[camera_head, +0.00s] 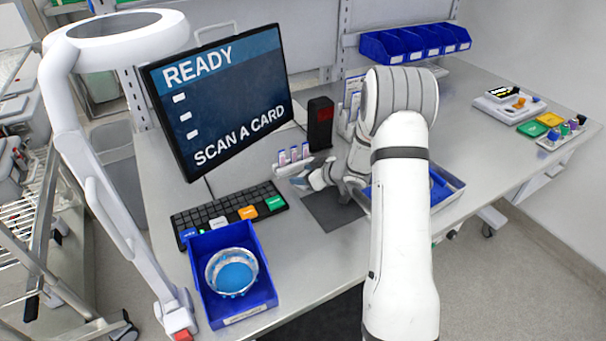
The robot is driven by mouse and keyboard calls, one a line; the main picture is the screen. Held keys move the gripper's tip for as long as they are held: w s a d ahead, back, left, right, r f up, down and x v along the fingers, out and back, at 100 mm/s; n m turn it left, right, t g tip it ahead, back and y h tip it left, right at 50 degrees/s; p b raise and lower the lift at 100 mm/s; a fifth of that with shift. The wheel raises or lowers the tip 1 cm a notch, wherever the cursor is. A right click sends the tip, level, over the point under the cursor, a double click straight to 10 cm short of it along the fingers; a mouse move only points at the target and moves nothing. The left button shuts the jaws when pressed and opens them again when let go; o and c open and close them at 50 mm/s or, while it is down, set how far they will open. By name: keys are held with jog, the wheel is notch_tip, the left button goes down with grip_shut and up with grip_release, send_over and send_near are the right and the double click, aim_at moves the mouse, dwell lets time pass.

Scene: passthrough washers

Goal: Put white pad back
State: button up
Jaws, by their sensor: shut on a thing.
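My gripper (312,179) is low over the middle of the bench, pointing left, just below a small white rack. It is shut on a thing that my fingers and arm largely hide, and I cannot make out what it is. I cannot clearly pick out a white pad. A green pad (530,129) and a yellow pad (549,119) lie at the far right of the bench, in front of a white device (500,104).
The small white rack (283,169) holds several tubes beside my gripper. A monitor (220,100), keyboard (213,210) and blue tray (203,286) with a clear bowl (214,272) stand to the left. A blue-edged tray (449,190) lies partly behind my arm.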

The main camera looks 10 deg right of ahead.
jog(key=o, duration=1.3)
jog(key=shift+r, duration=0.2)
jog(key=v, duration=1.1)
jog(key=shift+s+d+r+b, duration=0.1)
jog(key=shift+s+d+b, duration=0.05)
jog(key=shift+b, duration=0.2)
jog(key=s+d+r+m+t+h, duration=0.1)
jog(key=s+d+r+m+h, duration=0.15)
jog(key=r+h, duration=0.35)
jog(key=s+d+r+m+h, duration=0.1)
jog(key=s+r+m+h, duration=0.25)
jog(key=r, duration=0.45)
jog(key=s+a+g, duration=0.2)
jog(key=s+a, duration=0.1)
jog(key=s, duration=0.5)
jog(key=s+a+m+g+y, duration=0.1)
jog(key=s+a+g, duration=0.1)
jog(key=s, duration=0.6)
jog(key=s+a+m+g, duration=0.1)
jog(key=s+a+g, duration=0.1)
jog(key=s+a, duration=0.3)
jog(key=shift+s+a+g+y, duration=0.1)
jog(key=shift+s+g+y, duration=0.25)
jog(key=shift+s, duration=1.75)
